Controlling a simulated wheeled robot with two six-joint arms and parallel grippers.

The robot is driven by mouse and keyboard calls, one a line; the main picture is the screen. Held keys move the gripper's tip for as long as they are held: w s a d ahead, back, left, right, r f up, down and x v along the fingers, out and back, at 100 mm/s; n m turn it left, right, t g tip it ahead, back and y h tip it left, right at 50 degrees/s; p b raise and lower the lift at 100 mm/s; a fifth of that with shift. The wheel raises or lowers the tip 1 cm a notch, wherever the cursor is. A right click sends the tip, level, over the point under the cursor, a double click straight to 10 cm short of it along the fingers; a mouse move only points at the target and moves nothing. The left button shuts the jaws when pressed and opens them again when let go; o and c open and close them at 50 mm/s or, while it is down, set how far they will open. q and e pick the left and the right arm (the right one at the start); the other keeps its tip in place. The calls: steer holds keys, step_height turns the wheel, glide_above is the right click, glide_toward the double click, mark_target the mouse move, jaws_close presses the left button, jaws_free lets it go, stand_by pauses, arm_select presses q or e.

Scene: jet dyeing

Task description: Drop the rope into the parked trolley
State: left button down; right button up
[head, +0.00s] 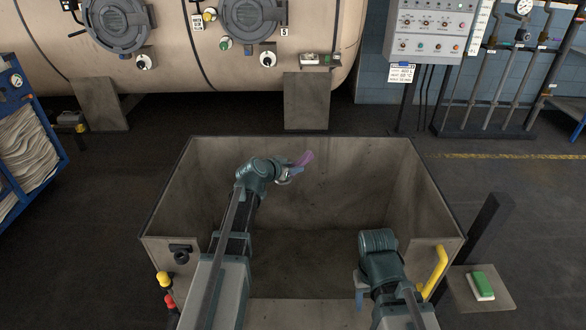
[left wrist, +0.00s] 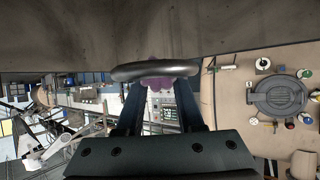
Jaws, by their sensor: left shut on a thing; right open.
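The trolley (head: 340,170) is a large, open, grey-brown box in front of me in the head view. A short purple piece, seemingly the rope (head: 304,158), sticks out at the tip of my left gripper (head: 291,173). That gripper is shut on it, inside the outline of the trolley opening. In the left wrist view purple shows between the fingers (left wrist: 160,83), partly hidden by a dark grey ring (left wrist: 155,71) across the fingertips. I cannot tell whether the ring is held too. My right gripper (head: 361,290) is open and empty at the trolley's near right; its fingers are partly hidden.
The beige dyeing vessel (head: 170,60) with round hatches stands behind the trolley. A control panel (head: 431,30) and pipes are at the back right. A blue rack with pale cloth (head: 25,145) is at the left. A green-topped button box (head: 481,284) stands at the right. The trolley floor looks bare.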

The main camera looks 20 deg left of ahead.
arm_select(q)
step_height(320, 180, down, 5)
steer(key=b, duration=0.4)
steer(key=shift+f+b, duration=0.2)
steer(key=shift+b, duration=0.2)
steer(key=shift+c, duration=2.3)
jaws_free()
steer(key=shift+p+v, duration=3.3)
steer(key=shift+v, duration=3.65)
steer(key=shift+d, duration=0.15)
